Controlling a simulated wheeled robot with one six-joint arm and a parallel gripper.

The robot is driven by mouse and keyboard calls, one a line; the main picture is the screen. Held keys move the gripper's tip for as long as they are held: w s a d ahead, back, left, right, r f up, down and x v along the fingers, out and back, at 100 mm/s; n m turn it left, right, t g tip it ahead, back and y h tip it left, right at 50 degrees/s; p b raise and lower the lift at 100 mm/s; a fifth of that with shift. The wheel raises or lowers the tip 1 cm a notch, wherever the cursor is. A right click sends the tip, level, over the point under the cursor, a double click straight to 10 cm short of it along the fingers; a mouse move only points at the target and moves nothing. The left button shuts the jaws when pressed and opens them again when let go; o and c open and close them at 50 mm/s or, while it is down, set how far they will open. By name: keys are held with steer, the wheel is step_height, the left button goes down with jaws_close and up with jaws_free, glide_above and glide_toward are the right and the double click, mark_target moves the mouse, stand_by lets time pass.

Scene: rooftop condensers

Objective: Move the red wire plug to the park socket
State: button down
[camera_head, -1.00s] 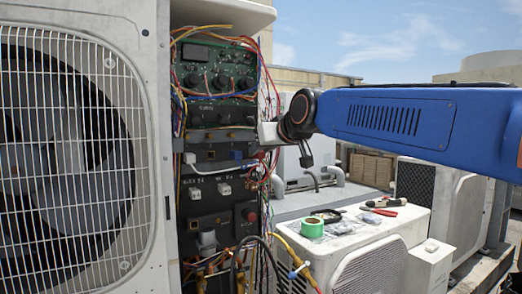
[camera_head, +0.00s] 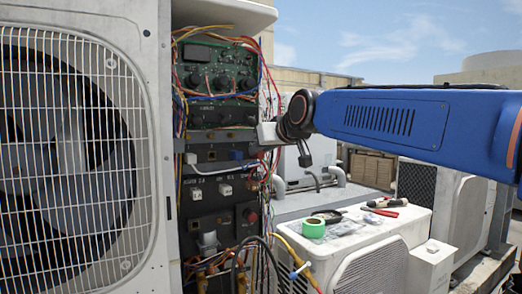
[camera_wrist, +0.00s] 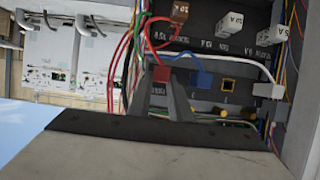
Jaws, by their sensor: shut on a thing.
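The red wire plug (camera_wrist: 160,75) is between the tips of my gripper (camera_wrist: 165,87) in the wrist view, with red wire looping from it. My gripper is shut on it, close to the panel face. I cannot tell whether the plug sits in a socket. In the head view my gripper (camera_head: 262,136) is at the panel's right edge, and its tips are hard to make out. A blue plug (camera_wrist: 203,80) sits beside the red one, and right of it is an empty square socket (camera_wrist: 228,85). I cannot read which socket is the park socket.
A white cable (camera_wrist: 235,55) arches past the plugs to a white connector (camera_wrist: 268,90). Loose coloured wires (camera_head: 268,75) hang along the panel's right edge. Several breakers (camera_head: 225,190) sit below the plug row. Tape (camera_head: 312,228) and tools lie on a white unit.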

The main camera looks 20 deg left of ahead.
steer(key=shift+w+a, duration=0.25)
steer(key=shift+a, duration=0.05)
stand_by(0.4)
steer(key=c, duration=1.5)
jaws_free()
steer(key=shift+c, duration=0.2)
steer(key=v, duration=1.7)
steer(key=s+d+f+m+h, duration=0.1)
steer(key=d+f+m+h, duration=0.15)
steer(key=d+f, duration=0.9)
steer(key=s+d+f+m+h, duration=0.2)
steer(key=d+f+h, duration=0.2)
steer(key=d+f, duration=0.8)
steer(key=s+d+f+m+g+h, duration=0.2)
steer(key=s+d+f, duration=0.7)
steer(key=d+f, duration=0.2)
steer(key=s+d+f+m+g+h, duration=0.2)
steer(key=s+d+f+m, duration=0.1)
steer(key=s+d+f, duration=0.7)
step_height(320, 180, down, 2)
steer(key=shift+d+f, duration=0.15)
steer(key=shift+d, duration=0.6)
